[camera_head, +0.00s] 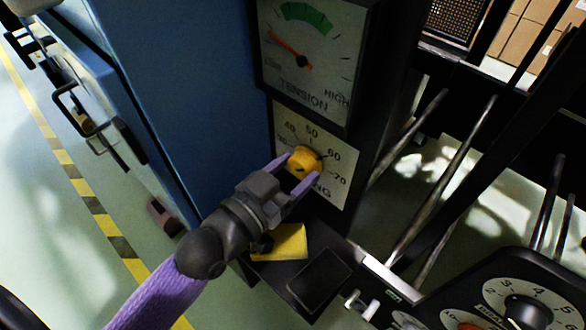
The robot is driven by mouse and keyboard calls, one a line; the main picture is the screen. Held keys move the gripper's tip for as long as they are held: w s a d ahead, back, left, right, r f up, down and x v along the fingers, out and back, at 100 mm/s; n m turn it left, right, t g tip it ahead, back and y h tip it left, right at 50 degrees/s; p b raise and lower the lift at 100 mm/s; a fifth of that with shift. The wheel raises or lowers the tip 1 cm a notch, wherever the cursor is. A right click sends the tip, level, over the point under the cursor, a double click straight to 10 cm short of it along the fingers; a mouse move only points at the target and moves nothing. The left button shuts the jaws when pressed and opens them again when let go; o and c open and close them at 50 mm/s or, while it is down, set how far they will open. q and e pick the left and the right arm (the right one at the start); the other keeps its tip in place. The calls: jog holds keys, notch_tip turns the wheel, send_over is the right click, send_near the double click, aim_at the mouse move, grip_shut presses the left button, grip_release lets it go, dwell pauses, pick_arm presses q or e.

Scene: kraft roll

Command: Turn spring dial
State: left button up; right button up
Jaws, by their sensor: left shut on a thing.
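The spring dial is a yellow knob (304,161) on a white numbered plate (338,188) on the front of the machine. Numbers such as 40, 50, 60 and 70 show around it. My left gripper (297,170) comes in from the lower left, its two purple fingers on either side of the knob and shut on it. The fingers and palm hide part of the plate's lower lettering. Above is a tension gauge (310,75) with a red needle pointing toward LOW and a green band at the top. My right gripper is not in view.
Below the dial, a small dark shelf (267,272) holds a yellow pad (282,243) and a dark flat device (319,280). A blue cabinet (190,80) stands left. Metal bars (445,190) and a black dial panel (475,290) are at right.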

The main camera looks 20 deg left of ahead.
pick_arm(q)
jog(key=shift+r+p, duration=0.1)
jog(key=shift+p, duration=0.25)
jog(key=shift+r+n+p, duration=0.15)
jog(key=shift+n+p, duration=1.7)
jog(key=shift+n, duration=0.15)
jog(key=shift+n+p, duration=0.65)
jog(key=shift+n, duration=0.25)
jog(key=n+p, duration=0.1)
jog(key=n, duration=0.2)
jog(key=shift+p, duration=0.3)
jog(key=shift+f+n+p, duration=0.15)
jog(key=shift+n+p, duration=0.1)
jog(key=shift+n, duration=0.85)
jog(key=shift+f+n+p, duration=0.1)
jog(key=shift+n+p, duration=0.1)
jog(key=shift+n, duration=0.9)
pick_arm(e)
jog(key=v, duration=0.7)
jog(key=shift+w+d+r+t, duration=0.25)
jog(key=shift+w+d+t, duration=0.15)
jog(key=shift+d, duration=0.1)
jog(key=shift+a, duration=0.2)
